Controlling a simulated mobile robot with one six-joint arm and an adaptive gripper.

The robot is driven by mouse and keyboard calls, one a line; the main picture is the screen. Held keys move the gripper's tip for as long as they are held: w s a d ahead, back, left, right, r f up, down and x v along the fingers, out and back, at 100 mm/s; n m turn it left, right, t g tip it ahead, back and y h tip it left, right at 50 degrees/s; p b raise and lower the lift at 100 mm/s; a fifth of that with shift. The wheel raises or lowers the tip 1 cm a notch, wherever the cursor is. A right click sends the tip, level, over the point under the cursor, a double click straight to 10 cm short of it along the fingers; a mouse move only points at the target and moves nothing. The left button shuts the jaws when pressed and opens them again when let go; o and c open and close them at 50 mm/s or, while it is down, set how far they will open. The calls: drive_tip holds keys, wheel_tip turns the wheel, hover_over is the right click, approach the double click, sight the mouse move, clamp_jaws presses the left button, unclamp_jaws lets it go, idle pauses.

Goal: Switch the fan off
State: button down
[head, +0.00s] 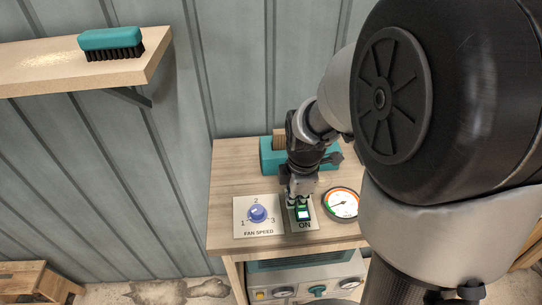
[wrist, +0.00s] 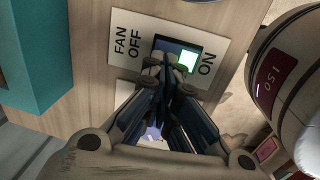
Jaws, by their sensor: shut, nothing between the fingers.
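The fan switch is a rocker in a dark frame on a pale plate (wrist: 138,22) marked FAN, OFF and ON. Its lit green-white part (wrist: 188,60) is at the ON end, and it also shows in the head view (head: 304,214). My gripper (wrist: 163,66) is shut and empty, pointing down at the switch. Its tips cover part of the rocker towards the OFF side. I cannot tell whether they touch it. In the head view my gripper (head: 300,199) hides the far part of the plate.
The fan speed plate (head: 240,205) with a blue knob (head: 257,213) is left of the switch; a round gauge (head: 342,203) is right. A teal object (head: 268,158) stands behind on the wooden bench (head: 228,175). A brush (head: 111,42) lies on a wall shelf.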

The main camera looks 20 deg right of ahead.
drive_tip(key=shift+f, duration=0.1)
drive_tip(key=shift+w+f+b, duration=0.15)
drive_tip(key=shift+f+b, duration=0.25)
drive_tip(key=shift+f, duration=0.05)
